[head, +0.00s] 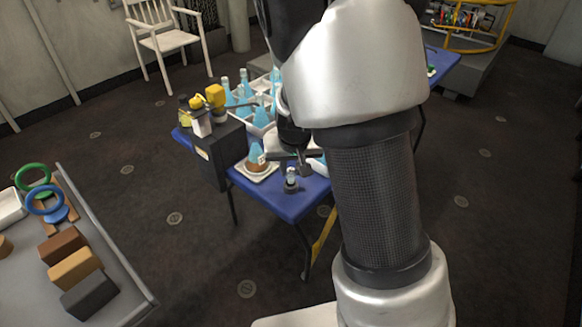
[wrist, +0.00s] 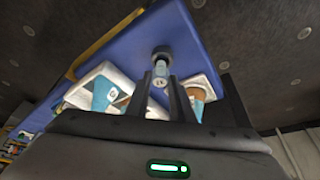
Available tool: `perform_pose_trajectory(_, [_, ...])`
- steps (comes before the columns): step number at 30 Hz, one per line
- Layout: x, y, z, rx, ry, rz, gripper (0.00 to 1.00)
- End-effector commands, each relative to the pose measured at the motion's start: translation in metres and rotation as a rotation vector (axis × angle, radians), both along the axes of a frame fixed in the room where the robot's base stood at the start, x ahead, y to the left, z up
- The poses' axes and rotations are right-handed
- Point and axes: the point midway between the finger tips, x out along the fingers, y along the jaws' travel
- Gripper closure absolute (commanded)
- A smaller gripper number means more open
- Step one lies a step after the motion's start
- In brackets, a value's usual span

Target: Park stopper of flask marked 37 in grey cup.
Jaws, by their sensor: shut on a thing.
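My gripper (wrist: 161,82) is shut on a small clear stopper (wrist: 160,71) with a white tag; the tag's mark is too small to read. The small dark grey cup (wrist: 162,50) lines up just beyond the stopper in the wrist view. In the head view the cup (head: 291,187) stands on the blue table near its front corner, with the stopper (head: 291,174) upright at its mouth. I cannot tell whether the stopper rests inside. A blue-filled flask (head: 256,151) sits on a brown ring in a white tray (head: 268,174); its number is unreadable.
Several blue flasks stand in a white crate (head: 262,131) farther back on the blue table (head: 285,203). A dark box (head: 222,155) and yellow-topped bottles (head: 200,122) are at the left. A grey table (head: 120,285) with blocks and rings stands at the lower left.

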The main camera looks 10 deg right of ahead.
Motion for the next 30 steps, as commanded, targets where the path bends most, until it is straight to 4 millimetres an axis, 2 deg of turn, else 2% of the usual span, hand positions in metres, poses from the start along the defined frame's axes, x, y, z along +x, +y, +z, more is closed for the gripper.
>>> perform_pose_trajectory(8, [0.000,0.000,-0.001,0.000,0.000,0.000,1.00])
perform_pose_trajectory(21, [0.000,0.001,-0.018,0.001,0.000,-0.001,1.00])
perform_pose_trajectory(30, [0.000,0.001,-0.018,0.000,0.000,0.000,1.00])
